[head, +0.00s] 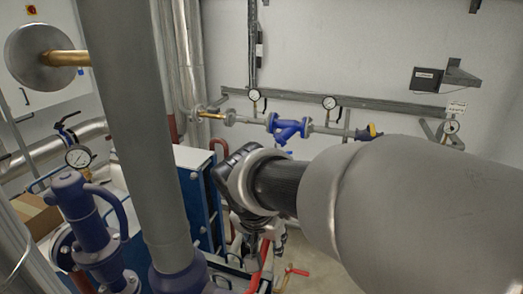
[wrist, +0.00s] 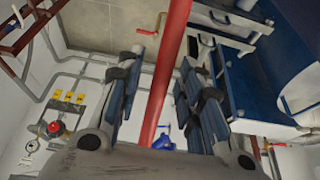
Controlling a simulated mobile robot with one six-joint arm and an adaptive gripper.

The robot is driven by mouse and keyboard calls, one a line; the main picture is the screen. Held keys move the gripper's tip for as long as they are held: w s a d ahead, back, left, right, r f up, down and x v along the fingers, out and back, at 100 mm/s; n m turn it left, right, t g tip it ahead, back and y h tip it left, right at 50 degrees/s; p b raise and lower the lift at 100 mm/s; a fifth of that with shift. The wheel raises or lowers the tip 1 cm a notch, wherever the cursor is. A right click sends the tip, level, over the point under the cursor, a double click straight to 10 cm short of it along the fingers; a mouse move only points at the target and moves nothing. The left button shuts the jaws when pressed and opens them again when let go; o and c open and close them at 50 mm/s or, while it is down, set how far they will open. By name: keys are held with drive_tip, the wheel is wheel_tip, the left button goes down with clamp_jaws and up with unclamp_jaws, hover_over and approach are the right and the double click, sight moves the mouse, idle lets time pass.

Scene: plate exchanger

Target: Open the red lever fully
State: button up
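A long red bar (wrist: 168,75), which looks like the red lever, runs between the two fingers of my gripper (wrist: 163,62) in the wrist view. Gaps show on both sides of the bar, so the fingers stand open and apart from it. In the head view my gripper (head: 262,238) points down at the lower middle, and part of a red bar (head: 261,265) shows just below it. A smaller red handle (head: 296,271) lies lower right of it; a red handle (wrist: 149,32) also shows near the top of the wrist view. The lever's pivot cannot be made out.
Blue plate exchanger panels (head: 206,205) stand left of my gripper. A thick grey vertical pipe (head: 145,130) and a blue pump (head: 90,220) are nearer on the left. A pipe with a blue valve (head: 288,127) and gauges runs along the back wall.

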clamp_jaws()
idle(0.5)
idle(0.3)
